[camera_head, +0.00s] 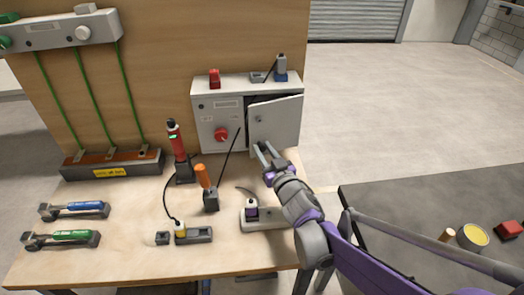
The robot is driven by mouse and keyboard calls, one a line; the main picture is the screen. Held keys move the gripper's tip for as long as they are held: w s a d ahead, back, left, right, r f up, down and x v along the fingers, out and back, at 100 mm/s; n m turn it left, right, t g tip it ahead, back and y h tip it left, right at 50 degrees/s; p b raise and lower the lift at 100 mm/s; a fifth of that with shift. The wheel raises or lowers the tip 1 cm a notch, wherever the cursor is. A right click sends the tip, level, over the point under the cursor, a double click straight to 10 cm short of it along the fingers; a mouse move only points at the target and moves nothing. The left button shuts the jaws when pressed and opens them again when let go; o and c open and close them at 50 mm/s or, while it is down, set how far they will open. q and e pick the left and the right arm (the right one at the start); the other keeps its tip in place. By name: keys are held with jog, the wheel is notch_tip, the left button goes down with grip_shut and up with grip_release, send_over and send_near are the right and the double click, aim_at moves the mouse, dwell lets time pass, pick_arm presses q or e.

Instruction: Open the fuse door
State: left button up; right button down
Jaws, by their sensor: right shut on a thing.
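The fuse door (279,122) is a light grey panel on the right half of a grey control box (222,97) at the back of the workbench. It stands slightly ajar, with a dark gap along its left and top edges. A small round knob or lock shows near its left side. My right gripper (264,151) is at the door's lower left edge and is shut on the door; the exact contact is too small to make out. My left gripper is not in view.
A red knob (221,134) is left of the door. A red tool (178,146) and an orange-handled tool (203,178) stand upright on the bench. A dark table (400,205) is at right.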

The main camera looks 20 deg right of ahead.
jog(key=c, duration=0.6)
grip_release()
jog(key=s, duration=0.7)
jog(key=s+d, duration=0.1)
jog(key=s, duration=0.2)
jog(key=shift+s+d, duration=0.1)
jog(key=shift+s, duration=0.3)
